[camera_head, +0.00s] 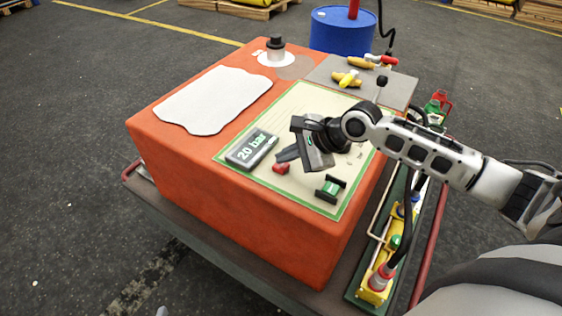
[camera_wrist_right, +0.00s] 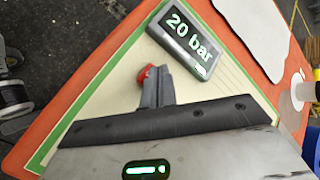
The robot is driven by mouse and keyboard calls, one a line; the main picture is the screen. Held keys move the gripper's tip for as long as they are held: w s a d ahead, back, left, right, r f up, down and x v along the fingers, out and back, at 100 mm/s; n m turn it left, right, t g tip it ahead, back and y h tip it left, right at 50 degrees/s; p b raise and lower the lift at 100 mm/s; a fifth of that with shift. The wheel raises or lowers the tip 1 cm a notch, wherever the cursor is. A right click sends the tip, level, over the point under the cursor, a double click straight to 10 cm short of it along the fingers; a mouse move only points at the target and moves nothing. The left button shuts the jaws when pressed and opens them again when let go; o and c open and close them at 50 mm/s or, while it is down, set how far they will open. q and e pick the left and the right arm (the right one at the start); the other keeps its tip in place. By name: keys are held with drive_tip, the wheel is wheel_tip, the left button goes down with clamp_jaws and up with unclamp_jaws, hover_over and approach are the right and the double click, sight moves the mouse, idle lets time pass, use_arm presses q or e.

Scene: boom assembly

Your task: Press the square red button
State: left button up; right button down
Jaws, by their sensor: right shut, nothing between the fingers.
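The small red button (camera_head: 281,168) sits on the cream, green-edged panel (camera_head: 298,198) on top of the orange block. It also shows in the right wrist view (camera_wrist_right: 146,75), partly hidden behind my fingertips. My right gripper (camera_head: 284,157) is shut and empty, with its dark fingertips right by the button. In the wrist view the fingertips (camera_wrist_right: 155,75) overlap the button's edge; I cannot tell whether they touch it. A grey display reading "20 bar" (camera_head: 252,149) lies just left of the fingers. My left gripper is not in view.
A green and black part (camera_head: 330,189) stands on the panel near its front corner. A white sheet (camera_head: 212,99) and a grey mat (camera_head: 396,88) with yellow tools lie on the orange block (camera_head: 250,213). A blue drum (camera_head: 343,33) stands behind. A yellow device (camera_head: 376,285) is at the right side.

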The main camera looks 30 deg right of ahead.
drive_tip(key=shift+f, duration=0.55)
idle(0.9)
drive_tip(key=shift+r+p, duration=1)
drive_tip(key=shift+p, duration=0.7)
